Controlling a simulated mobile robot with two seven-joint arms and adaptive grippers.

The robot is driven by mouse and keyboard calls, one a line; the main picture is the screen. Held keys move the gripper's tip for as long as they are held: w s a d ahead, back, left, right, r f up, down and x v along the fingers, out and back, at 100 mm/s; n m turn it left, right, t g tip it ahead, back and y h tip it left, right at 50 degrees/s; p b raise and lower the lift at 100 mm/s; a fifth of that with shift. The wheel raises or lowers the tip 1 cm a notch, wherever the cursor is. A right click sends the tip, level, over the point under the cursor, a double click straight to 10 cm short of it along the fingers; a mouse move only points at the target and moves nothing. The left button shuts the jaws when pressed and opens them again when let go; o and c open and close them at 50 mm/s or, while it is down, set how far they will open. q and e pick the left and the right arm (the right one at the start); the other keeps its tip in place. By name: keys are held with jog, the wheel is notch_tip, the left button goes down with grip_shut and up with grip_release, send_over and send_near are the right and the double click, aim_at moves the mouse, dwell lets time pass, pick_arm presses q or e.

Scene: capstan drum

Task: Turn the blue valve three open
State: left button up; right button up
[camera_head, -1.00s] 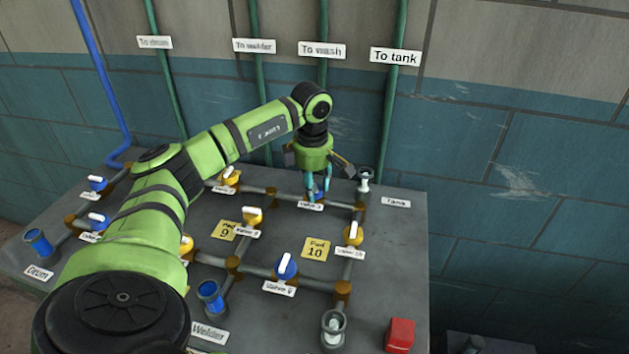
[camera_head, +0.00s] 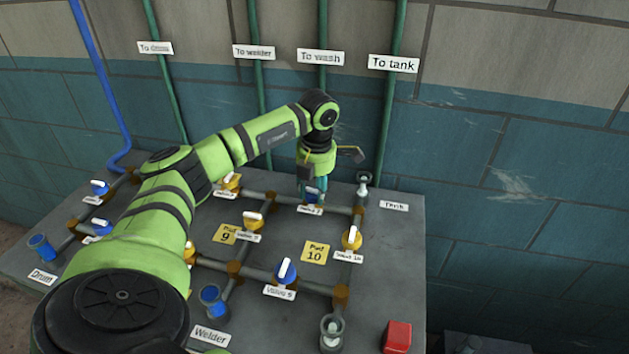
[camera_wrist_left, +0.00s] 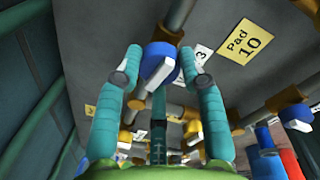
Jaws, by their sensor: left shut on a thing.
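The blue valve three (camera_head: 311,196) is on the pipes at the back of the grey panel, behind the Pad 10 label. My left gripper (camera_head: 314,189) points down over it and is shut on it. In the left wrist view the blue knob (camera_wrist_left: 161,50) with its white handle bar (camera_wrist_left: 157,74) sits between the two teal fingers. A label ending in 3 (camera_wrist_left: 203,53) is beside it. In the head view the gripper hides most of the valve, so its handle angle is hard to read there. My right gripper is in no view.
Yellow valves (camera_head: 352,238) and another blue valve (camera_head: 286,271) stand close by on the pipes. A tank fitting (camera_head: 363,186) rises just right of my gripper. A red block (camera_head: 397,337) is at the front right. Green pipes run up the wall behind.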

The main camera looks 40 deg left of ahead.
aim_at(315, 196)
pick_arm(q)
jog(key=shift+s+f+n, duration=0.25)
jog(key=shift+n, duration=0.35)
jog(key=o, duration=1.1)
jog(key=shift+o, duration=0.2)
jog(key=shift+r, duration=0.2)
jog(key=shift+w+r, duration=0.1)
jog(key=shift+r, duration=0.15)
notch_tip(315, 196, up, 11)
jog(key=shift+d+r, duration=0.15)
jog(key=shift+d, duration=0.25)
